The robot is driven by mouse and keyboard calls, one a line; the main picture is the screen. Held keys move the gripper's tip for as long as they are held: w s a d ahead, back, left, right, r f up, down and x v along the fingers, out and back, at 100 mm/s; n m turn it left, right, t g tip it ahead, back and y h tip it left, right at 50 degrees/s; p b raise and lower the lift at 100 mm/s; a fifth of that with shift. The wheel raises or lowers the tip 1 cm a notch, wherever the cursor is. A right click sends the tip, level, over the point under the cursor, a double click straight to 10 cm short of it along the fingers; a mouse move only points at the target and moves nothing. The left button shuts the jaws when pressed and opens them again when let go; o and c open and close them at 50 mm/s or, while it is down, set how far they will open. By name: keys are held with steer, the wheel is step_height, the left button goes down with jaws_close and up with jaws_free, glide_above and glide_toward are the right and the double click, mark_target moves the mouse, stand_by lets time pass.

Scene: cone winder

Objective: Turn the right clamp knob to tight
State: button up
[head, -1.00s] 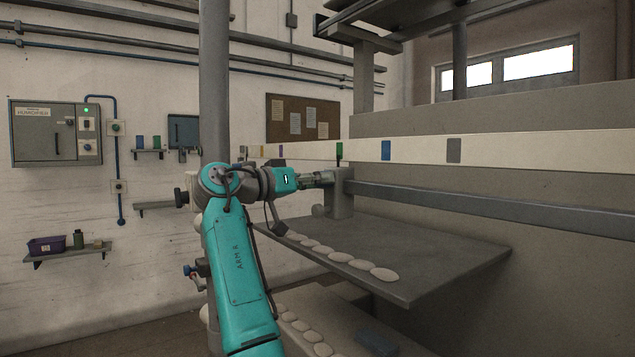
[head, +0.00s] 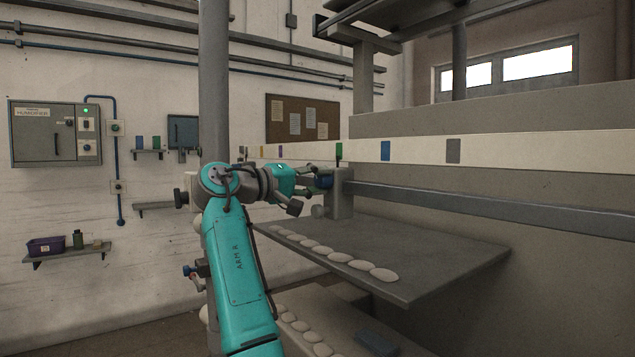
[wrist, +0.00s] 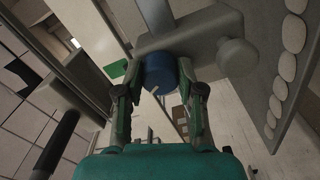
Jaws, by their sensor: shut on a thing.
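A blue round clamp knob (wrist: 160,72) with a small white mark sits on the front of a grey block (wrist: 190,35). It also shows in the head view (head: 323,181), at the arm's end. My gripper (wrist: 160,88) is shut on this knob, one finger at each side of it. In the head view my gripper (head: 312,176) reaches right to the block from the left. The wrist is rolled, and the picture in the wrist view is tilted. I cannot read any tight marking near the knob.
A pale rounded knob (wrist: 237,57) sticks out of the same block close by. A grey shelf (head: 420,262) with a row of pale discs lies below the arm. A long white rail (head: 510,150) with coloured tags runs to the right. A grey column stands behind the arm.

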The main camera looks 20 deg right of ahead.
steer(key=shift+n, duration=0.9)
steer(key=o, duration=1.1)
steer(key=shift+o, duration=0.2)
steer(key=s+a, duration=0.2)
steer(key=a, duration=0.9)
steer(key=shift+s+a, duration=0.15)
steer(key=shift+a, duration=0.25)
